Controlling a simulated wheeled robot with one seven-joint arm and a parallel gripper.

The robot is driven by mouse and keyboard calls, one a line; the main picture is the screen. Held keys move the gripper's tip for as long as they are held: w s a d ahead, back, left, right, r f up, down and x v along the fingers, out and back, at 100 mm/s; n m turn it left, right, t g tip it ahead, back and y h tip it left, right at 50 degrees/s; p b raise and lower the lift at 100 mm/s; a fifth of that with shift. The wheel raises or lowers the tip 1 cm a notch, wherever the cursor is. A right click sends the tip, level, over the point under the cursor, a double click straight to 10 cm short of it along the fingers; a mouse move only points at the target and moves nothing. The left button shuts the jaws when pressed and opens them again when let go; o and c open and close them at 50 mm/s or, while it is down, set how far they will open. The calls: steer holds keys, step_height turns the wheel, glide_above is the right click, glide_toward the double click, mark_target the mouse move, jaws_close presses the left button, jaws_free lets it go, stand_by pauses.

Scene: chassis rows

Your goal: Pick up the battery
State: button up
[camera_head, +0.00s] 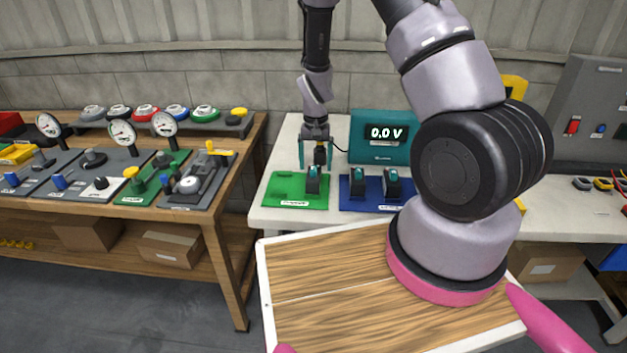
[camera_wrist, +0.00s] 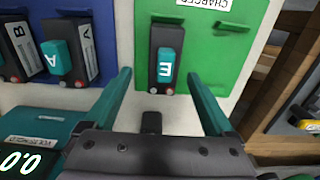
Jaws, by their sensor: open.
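A dark battery with a teal top marked E (camera_wrist: 166,65) stands upright on the green charger board (camera_wrist: 205,60). In the head view, this battery (camera_head: 313,182) is on the green board (camera_head: 283,190) at the back table's left side. My gripper (camera_head: 316,163) is open above and just behind it, pointing down. In the wrist view, the teal fingers of my gripper (camera_wrist: 159,76) are spread to either side of the battery's near end, with nothing between them gripped. Two more batteries, A (camera_wrist: 62,60) and B (camera_wrist: 17,52), stand on the blue board (camera_head: 375,205).
A teal voltmeter (camera_head: 383,135) reading 0.0 V stands behind the blue board. A wooden bench (camera_head: 225,190) with gauges and knobs is at left. A white-rimmed wooden tray (camera_head: 320,300) is in front of me. A grey panel (camera_head: 590,105) stands at the right.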

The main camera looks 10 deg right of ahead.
mark_target(314, 178)
steer(key=f, duration=0.5)
steer(key=shift+s+a+f, duration=0.3)
steer(key=shift+a, duration=0.05)
jaws_close()
